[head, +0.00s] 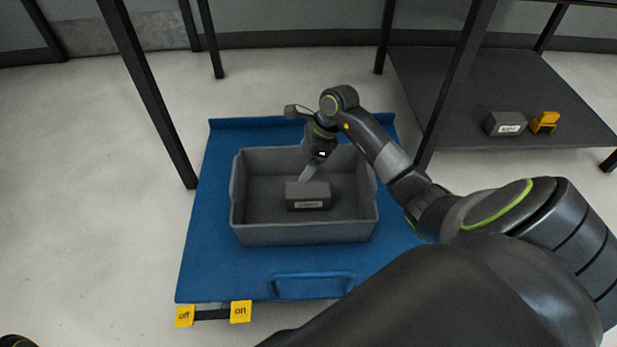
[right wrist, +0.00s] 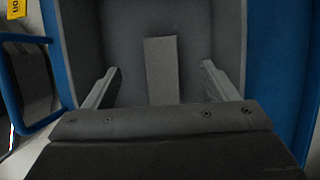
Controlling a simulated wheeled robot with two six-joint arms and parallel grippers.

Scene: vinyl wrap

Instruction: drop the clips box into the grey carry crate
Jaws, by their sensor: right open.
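The grey carry crate (head: 303,233) stands on a blue platform. A dark grey clips box (head: 307,194) with a white label lies inside it, on the crate floor near the middle. The label is too small to read. My right gripper (head: 307,174) is over the crate, just behind and above the box. In the right wrist view the fingers (right wrist: 158,85) are open and apart, with the box (right wrist: 161,70) between and beyond them, touching neither. The crate's floor and walls (right wrist: 228,40) surround it there. My left gripper does not show.
The blue platform (head: 215,265) has a handle at its front and yellow "off" (head: 185,316) and "on" (head: 240,311) tags. Another grey labelled box (head: 504,123) and a yellow object (head: 544,122) sit on a dark shelf (head: 480,85) at right. Black posts (head: 150,95) stand around.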

